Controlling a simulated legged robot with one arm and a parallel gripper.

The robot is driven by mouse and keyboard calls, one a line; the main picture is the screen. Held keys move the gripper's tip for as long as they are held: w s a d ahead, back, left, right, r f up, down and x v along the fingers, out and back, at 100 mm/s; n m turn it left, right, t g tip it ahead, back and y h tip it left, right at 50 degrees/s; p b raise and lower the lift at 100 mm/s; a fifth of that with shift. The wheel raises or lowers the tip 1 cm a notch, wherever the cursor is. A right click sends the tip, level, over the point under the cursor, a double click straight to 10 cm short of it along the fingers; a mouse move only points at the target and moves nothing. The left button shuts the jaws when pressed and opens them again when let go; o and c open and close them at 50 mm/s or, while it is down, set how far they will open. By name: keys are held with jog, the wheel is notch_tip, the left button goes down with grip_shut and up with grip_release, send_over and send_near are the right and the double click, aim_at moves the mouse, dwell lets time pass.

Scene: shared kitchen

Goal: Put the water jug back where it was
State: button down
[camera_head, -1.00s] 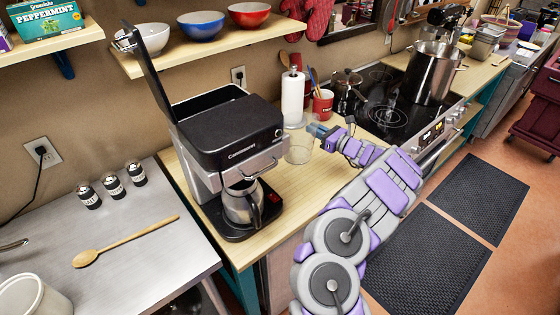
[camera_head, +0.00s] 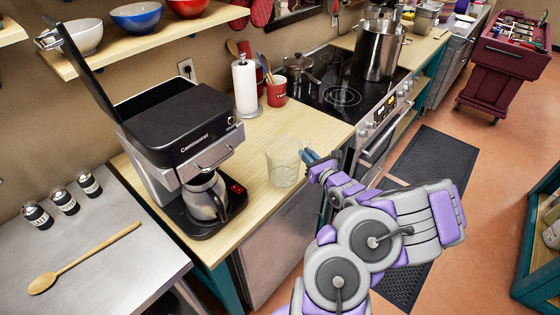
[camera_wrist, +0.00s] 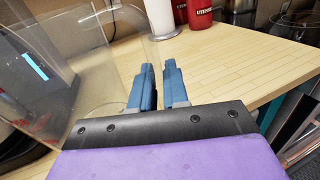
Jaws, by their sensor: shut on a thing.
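The water jug (camera_head: 283,165) is a clear, see-through measuring jug, upright at the wooden counter (camera_head: 255,203), right of the coffee maker. I cannot tell whether its base touches the wood. In the wrist view, its clear wall (camera_wrist: 85,65) with red markings fills the left side. My gripper (camera_head: 307,157) reaches in from the right at the jug's handle side. In the wrist view, its blue fingers (camera_wrist: 161,88) are close together at the jug's right side, shut on its handle, which is hard to make out.
The coffee maker (camera_head: 180,125) with a steel carafe (camera_head: 205,197) stands left of the jug. A paper towel roll (camera_head: 246,88) and red utensil mug (camera_head: 276,93) stand behind. The stove (camera_head: 340,92) is right. Bare counter lies between the jug and towel roll.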

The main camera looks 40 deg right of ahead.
jog(key=shift+h, duration=0.3)
jog(key=w+d+b, duration=0.1)
jog(key=w+d, duration=0.1)
jog(key=w, duration=0.1)
jog(key=w+d+b, duration=0.1)
jog(key=w+d, duration=0.1)
jog(key=w, duration=0.1)
jog(key=w+d+b, duration=0.1)
jog(key=w+d, duration=0.2)
jog(key=shift+w+f+b, duration=0.1)
jog(key=shift+w+b, duration=0.15)
jog(key=shift+b, duration=0.1)
jog(key=f, duration=0.1)
jog(key=f+b, duration=0.1)
jog(key=f, duration=0.1)
jog(key=shift+w+d+f, duration=0.2)
jog(key=shift+w+d, duration=0.1)
jog(key=shift+w, duration=0.1)
jog(key=c, duration=1.1)
grip_release()
jog(key=shift+r, duration=0.1)
jog(key=shift+p+v, duration=1.1)
jog(key=shift+v, duration=4.9)
jog(key=shift+s+d, duration=0.1)
